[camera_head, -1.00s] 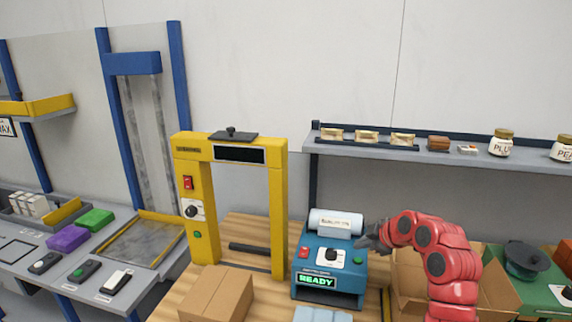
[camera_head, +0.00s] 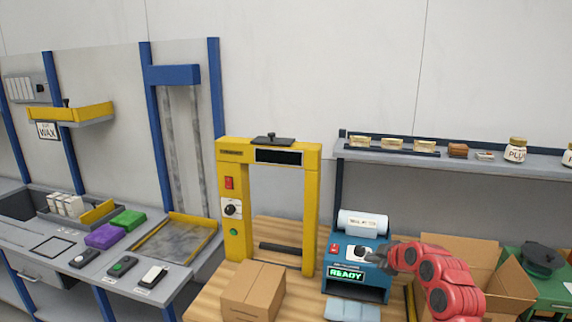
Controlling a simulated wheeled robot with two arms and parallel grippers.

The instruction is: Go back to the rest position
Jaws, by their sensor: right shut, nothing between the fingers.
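My right gripper (camera_head: 374,255) is at the end of the red arm that comes in from the lower right. It is dark, shut and empty, in front of the upper face of the blue label machine (camera_head: 355,290), close to its white dial (camera_head: 361,254). I cannot tell whether it touches the machine. The machine's screen (camera_head: 346,274) reads READY, and a white roll (camera_head: 363,223) sits on its top. My left gripper is not in view.
A yellow frame (camera_head: 312,215) stands on the wooden table, with a closed cardboard box (camera_head: 252,291) in front of it. An open carton (camera_head: 455,258) is behind my right arm. A shelf (camera_head: 470,160) with jars hangs above. A grey bench (camera_head: 50,262) is at left.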

